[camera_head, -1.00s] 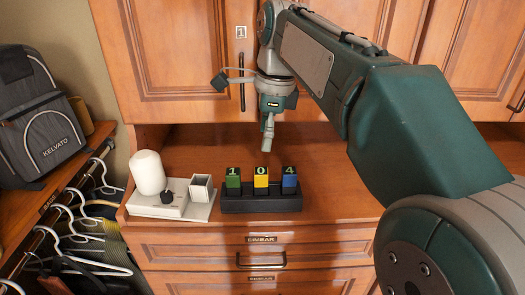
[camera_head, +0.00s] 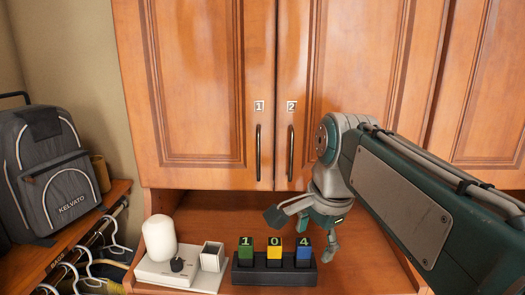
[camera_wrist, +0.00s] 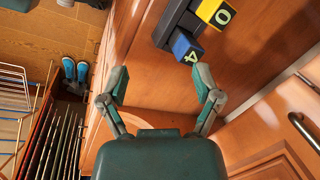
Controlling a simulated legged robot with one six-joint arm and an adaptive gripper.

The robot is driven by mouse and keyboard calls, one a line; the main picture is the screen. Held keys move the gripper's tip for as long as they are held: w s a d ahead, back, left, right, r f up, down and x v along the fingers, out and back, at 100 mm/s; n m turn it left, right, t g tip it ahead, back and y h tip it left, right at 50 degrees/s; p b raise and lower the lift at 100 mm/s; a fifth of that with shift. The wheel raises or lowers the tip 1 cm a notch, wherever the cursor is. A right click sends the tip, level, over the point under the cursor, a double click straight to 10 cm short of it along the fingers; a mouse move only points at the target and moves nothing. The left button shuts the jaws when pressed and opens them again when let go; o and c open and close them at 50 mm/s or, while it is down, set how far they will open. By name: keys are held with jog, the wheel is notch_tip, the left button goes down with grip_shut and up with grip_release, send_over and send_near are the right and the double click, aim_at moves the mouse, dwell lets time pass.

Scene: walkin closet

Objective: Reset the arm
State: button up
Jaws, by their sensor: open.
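My gripper (camera_wrist: 161,82) is open and empty in the wrist view, with its two fingers spread apart. The blue block marked 4 (camera_wrist: 186,46) lies just beyond the fingers, apart from them. In the head view my gripper (camera_head: 331,250) hangs to the right of the blue block (camera_head: 304,251), above the wooden counter. The arm reaches in from the right side of the picture.
A black holder (camera_head: 272,274) carries the green block (camera_head: 246,247), yellow block (camera_head: 274,249) and blue block. A white device (camera_head: 172,272) with a white cylinder (camera_head: 159,238) stands left. Closed cabinet doors (camera_head: 205,90) rise behind. A backpack (camera_head: 45,170) sits on the left shelf.

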jog(key=s+d+f+n+t+h, duration=0.1)
jog(key=s+d+f+n+t, duration=0.2)
jog(key=s+f+n, duration=0.9)
jog(key=d, duration=0.3)
jog(key=shift+s+d+t, duration=0.2)
jog(key=shift+s+t, duration=0.05)
jog(key=shift+t, duration=0.05)
